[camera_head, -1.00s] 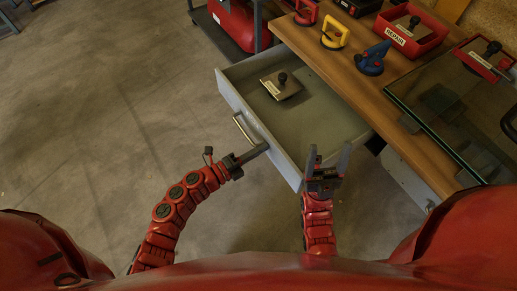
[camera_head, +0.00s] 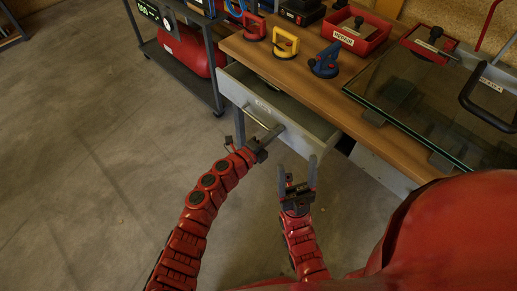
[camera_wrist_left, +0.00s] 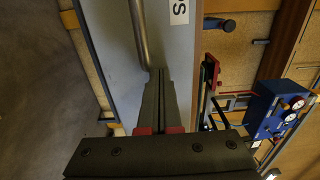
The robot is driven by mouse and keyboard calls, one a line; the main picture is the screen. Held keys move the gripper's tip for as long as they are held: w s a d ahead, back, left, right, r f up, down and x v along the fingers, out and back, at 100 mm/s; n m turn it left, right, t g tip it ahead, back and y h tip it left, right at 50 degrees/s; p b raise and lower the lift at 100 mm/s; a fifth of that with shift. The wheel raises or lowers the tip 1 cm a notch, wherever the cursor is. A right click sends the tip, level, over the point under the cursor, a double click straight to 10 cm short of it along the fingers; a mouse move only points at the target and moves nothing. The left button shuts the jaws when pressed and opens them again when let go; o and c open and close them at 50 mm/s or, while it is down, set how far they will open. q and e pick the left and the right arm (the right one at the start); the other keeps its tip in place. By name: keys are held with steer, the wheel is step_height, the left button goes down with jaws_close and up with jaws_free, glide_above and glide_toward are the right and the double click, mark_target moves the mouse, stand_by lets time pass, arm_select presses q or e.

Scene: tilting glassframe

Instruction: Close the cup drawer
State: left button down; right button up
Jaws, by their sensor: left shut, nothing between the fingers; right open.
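The grey cup drawer (camera_head: 312,124) under the wooden workbench is partly open in the head view, with a metal bar handle (camera_head: 256,118) on its front. My left gripper (camera_head: 279,128) is shut and empty, its fingertips at the drawer front near the handle's end. In the left wrist view, the closed fingers (camera_wrist_left: 160,74) lie against or just before the drawer front (camera_wrist_left: 184,60), beside the handle (camera_wrist_left: 139,30); contact is not certain. My right gripper (camera_head: 297,164) is open and empty, in front of the drawer and lower. Most of the drawer's inside is hidden under the benchtop.
On the workbench (camera_head: 300,78) stand a yellow suction cup (camera_head: 285,44), a blue one (camera_head: 325,62), a red tray (camera_head: 360,36) and a glass pane (camera_head: 425,85). A cart with a red tank (camera_head: 188,50) stands at left. The floor at left is clear.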

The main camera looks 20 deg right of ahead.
arm_select(q)
steer(key=b+x, duration=0.4)
steer(key=x, duration=0.6)
steer(key=shift+w+d+f, duration=0.1)
steer(key=shift+d, duration=0.1)
steer(key=shift+r, duration=0.35)
